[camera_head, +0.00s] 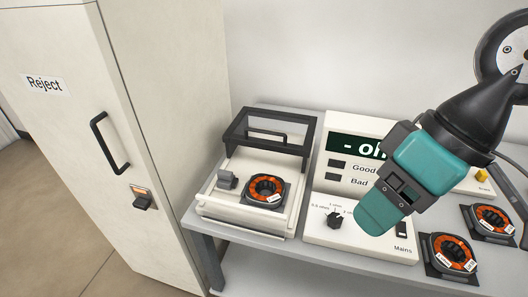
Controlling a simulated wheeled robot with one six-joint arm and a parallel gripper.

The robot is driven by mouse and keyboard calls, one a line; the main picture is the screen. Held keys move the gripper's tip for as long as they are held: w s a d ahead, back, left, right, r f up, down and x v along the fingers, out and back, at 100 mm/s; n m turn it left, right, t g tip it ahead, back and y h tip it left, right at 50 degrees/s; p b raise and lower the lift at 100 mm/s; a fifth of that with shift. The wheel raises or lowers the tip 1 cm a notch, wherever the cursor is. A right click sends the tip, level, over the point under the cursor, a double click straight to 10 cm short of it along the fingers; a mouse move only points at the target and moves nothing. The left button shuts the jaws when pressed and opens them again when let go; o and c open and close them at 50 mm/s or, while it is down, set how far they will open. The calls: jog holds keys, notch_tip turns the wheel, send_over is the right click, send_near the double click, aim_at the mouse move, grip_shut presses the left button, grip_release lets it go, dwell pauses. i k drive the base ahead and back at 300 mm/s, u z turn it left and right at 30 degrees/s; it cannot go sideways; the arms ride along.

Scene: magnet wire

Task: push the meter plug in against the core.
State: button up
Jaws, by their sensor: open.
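The core (266,188), an orange-wound ring on a dark square plate, lies in the white test fixture (218,208) on the bench. A small grey block (227,180), which looks like the meter plug, stands just left of the core. A narrow gap seems to lie between them, though contact is hard to judge. My gripper (380,208), dark with teal parts, is open in front of the meter (345,150), well to the right of the fixture. I see nothing held in it. The gripper hides part of the meter's display and panel.
The fixture's dark-framed clear lid (270,132) stands raised behind the core. A dial (334,220) and Mains switch (402,229) are on the meter's base. More wound cores (449,253) lie at right. A Reject cabinet (75,130) stands close at left.

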aim_at(226, 180)
jog(key=k, duration=0.5)
jog(key=u, duration=0.6)
jog(key=i, duration=0.9)
